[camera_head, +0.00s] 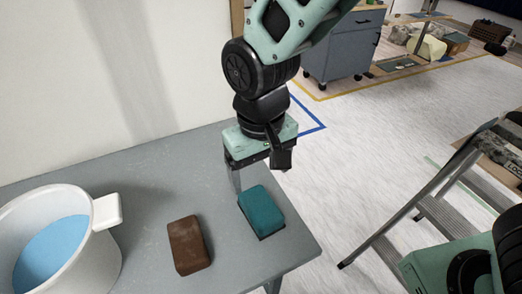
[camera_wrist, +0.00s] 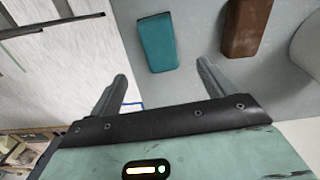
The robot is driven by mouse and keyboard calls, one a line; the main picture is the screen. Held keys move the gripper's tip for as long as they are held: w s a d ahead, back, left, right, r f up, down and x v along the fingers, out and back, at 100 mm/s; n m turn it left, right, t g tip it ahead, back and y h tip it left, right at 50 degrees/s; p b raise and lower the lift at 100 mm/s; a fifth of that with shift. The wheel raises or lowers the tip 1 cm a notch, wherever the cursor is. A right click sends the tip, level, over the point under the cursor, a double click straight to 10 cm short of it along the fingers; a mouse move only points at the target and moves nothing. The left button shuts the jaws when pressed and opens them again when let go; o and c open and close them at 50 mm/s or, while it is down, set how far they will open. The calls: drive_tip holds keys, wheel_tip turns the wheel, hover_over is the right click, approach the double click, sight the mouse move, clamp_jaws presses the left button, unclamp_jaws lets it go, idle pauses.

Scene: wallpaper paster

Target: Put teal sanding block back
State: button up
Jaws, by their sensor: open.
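The teal sanding block (camera_head: 262,210) lies on the grey table (camera_head: 225,265) near its right end, with a dark patch or shadow along its lower edge. It also shows in the wrist view (camera_wrist: 157,42), ahead of the fingers. My gripper (camera_head: 240,180) is above the table just behind the block; one finger shows beside the block's left far corner. In the wrist view my gripper (camera_wrist: 162,75) is open, with its fingers apart and nothing between them. The block lies beyond the fingertips, and I cannot tell the exact height gap.
A brown block (camera_head: 189,246) lies left of the teal block. A white bucket (camera_head: 95,260) with blue contents stands at the table's left. A stepladder (camera_head: 440,205) stands on the floor at right. A wall backs the table. The table's right edge is close to the teal block.

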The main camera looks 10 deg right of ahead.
drive_tip(key=s+d+r+n+p, duration=0.3)
drive_tip(key=s+d+r, duration=0.5)
drive_tip(key=s, duration=0.3)
drive_tip(key=shift+d+r+n+y+p, duration=0.15)
drive_tip(key=shift+r+n+y+p, duration=0.15)
drive_tip(key=shift+r+p, duration=0.25)
idle(0.9)
